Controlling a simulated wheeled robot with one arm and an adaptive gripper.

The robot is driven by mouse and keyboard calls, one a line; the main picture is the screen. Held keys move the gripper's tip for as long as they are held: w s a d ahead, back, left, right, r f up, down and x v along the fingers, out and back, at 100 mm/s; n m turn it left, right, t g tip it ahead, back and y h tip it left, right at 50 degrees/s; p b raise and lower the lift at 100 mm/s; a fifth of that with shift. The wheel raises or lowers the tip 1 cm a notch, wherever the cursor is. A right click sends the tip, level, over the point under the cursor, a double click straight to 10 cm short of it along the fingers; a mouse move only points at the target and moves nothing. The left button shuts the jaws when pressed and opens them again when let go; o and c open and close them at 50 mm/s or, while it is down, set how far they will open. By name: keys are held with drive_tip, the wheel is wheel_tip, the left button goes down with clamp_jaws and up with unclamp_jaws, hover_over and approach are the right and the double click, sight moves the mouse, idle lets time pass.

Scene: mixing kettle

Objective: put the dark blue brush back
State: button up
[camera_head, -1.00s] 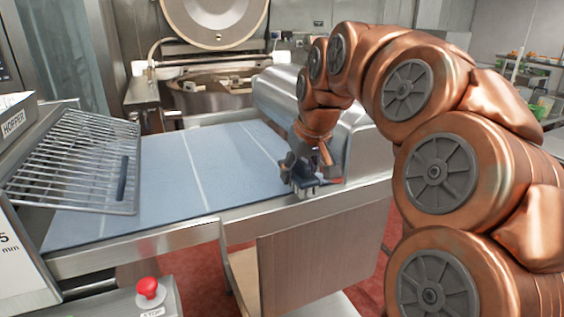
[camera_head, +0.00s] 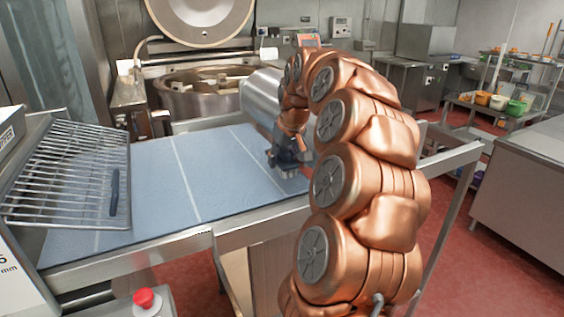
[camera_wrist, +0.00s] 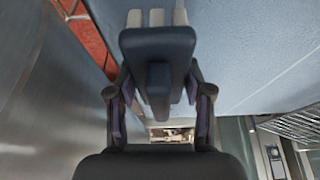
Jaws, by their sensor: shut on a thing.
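The dark blue brush (camera_wrist: 157,50) is between the fingers of my gripper (camera_wrist: 157,98) in the wrist view. Its pale bristle blocks show at the top and its handle points back toward the palm. In the head view my gripper (camera_head: 289,158) is at the right part of the blue belt, beside the steel cylinder. It is shut on the brush, which is small and dark there and partly merges with the fingers. I cannot tell whether the bristles touch the belt.
The blue belt (camera_head: 150,190) is mostly clear. A wire guard (camera_head: 70,170) with a dark handle stands at its left. A mixing kettle (camera_head: 200,92) is behind. A red stop button (camera_head: 145,299) is in front. Shelves with tubs (camera_head: 500,102) and a steel table (camera_head: 530,190) stand right.

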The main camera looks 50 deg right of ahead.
drive_tip(key=shift+w+d, duration=0.6)
drive_tip(key=shift+w, duration=0.05)
drive_tip(key=shift+f+p, duration=1.05)
drive_tip(key=shift+f, duration=0.8)
drive_tip(key=shift+f, duration=0.15)
drive_tip(key=o, duration=0.8)
drive_tip(key=shift+o, duration=0.2)
drive_tip(key=b+v, duration=0.4)
drive_tip(key=v, duration=0.8)
